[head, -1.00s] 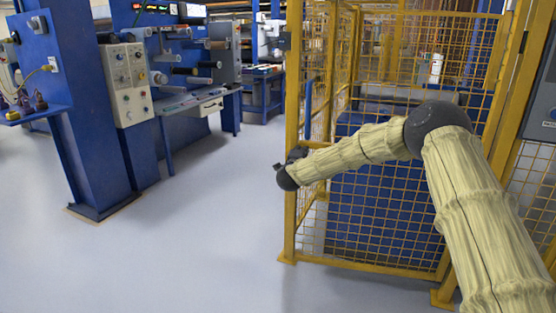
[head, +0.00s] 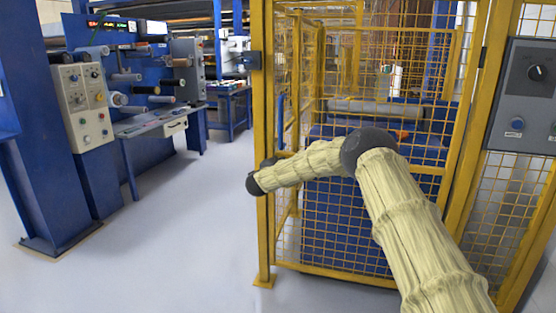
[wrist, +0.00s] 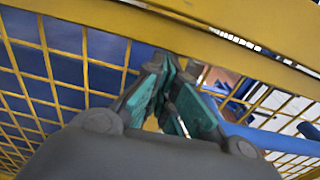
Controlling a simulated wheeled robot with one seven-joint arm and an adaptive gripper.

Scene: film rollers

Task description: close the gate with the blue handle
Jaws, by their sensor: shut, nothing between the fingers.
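The gate (head: 375,166) is a yellow mesh panel in a yellow frame, in the middle of the head view. A slim upright blue handle (head: 281,122) shows near its left edge. My arm reaches across the front of the mesh, its dark wrist end beside the left yellow post, below the handle. The fingers are mostly hidden in the head view. In the wrist view my gripper (wrist: 168,95) has its teal fingers together and empty, close to a yellow frame bar and mesh. A blue bar (wrist: 265,138), likely the handle, runs right of the fingers; contact cannot be told.
A yellow post (head: 263,230) stands at the left of the mesh, with a small dark box on it. A grey control panel (head: 525,95) is at the right. A blue roller machine (head: 150,90) stands at the left. The grey floor (head: 170,225) between is clear.

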